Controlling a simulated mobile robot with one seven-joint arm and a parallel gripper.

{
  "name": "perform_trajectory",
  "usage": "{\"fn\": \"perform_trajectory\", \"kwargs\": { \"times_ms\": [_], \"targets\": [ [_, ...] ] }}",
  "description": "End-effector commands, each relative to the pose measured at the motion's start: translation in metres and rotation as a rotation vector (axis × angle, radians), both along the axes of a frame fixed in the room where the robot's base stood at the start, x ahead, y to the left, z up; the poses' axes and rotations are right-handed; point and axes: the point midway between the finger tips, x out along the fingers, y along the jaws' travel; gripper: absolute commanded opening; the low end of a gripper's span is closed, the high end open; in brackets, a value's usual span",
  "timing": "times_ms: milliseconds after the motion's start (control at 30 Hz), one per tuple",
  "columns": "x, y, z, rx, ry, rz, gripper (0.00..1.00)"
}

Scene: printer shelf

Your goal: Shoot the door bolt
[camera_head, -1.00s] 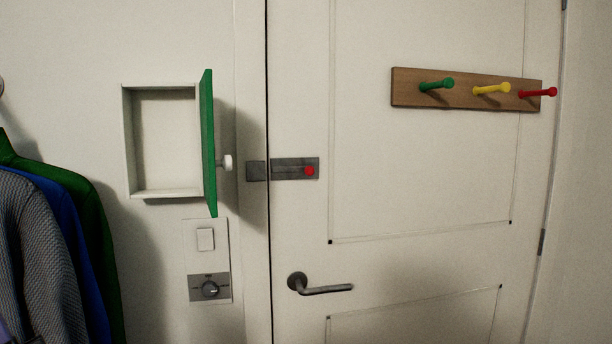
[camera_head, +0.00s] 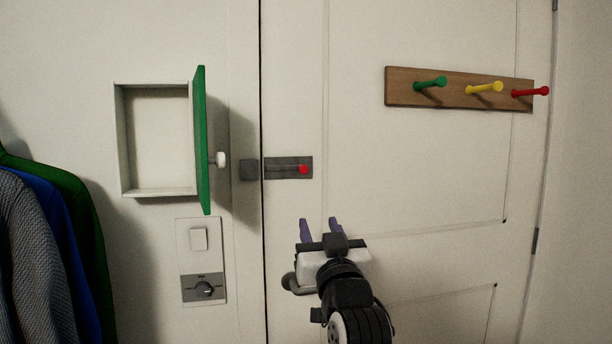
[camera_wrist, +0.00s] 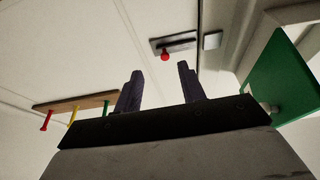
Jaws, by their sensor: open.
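The door bolt (camera_head: 280,168) is a grey plate with a red knob (camera_head: 303,169) at its right end, on the left edge of the white door. A separate grey keeper (camera_head: 249,170) sits on the frame to its left, across the dark door gap. My gripper (camera_head: 319,228) is open and empty, its two purple fingers pointing up, below and slightly right of the knob. In the wrist view the red knob (camera_wrist: 165,57) shows beyond and between the open fingers (camera_wrist: 160,82), apart from them. The keeper (camera_wrist: 212,40) is also there.
A green cabinet door (camera_head: 202,140) with a white knob stands open left of the bolt. My gripper partly hides the door handle (camera_head: 289,282). A peg rack (camera_head: 455,88) is at upper right. Coats (camera_head: 40,240) hang at far left, beside a switch panel (camera_head: 201,260).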

Motion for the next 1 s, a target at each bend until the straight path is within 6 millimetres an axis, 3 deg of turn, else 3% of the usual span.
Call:
{"fn": "perform_trajectory", "kwargs": {
  "times_ms": [100,267,800,1000],
  "targets": [
    [-0.009,-0.004,0.025,-0.006,-0.046,0.018,0.4],
    [-0.004,-0.003,0.035,-0.007,-0.056,0.025,0.4],
    [0.091,0.016,0.075,-0.007,-0.053,0.025,0.4],
    [0.11,0.019,0.082,-0.008,-0.056,0.024,0.4]
  ]
}}
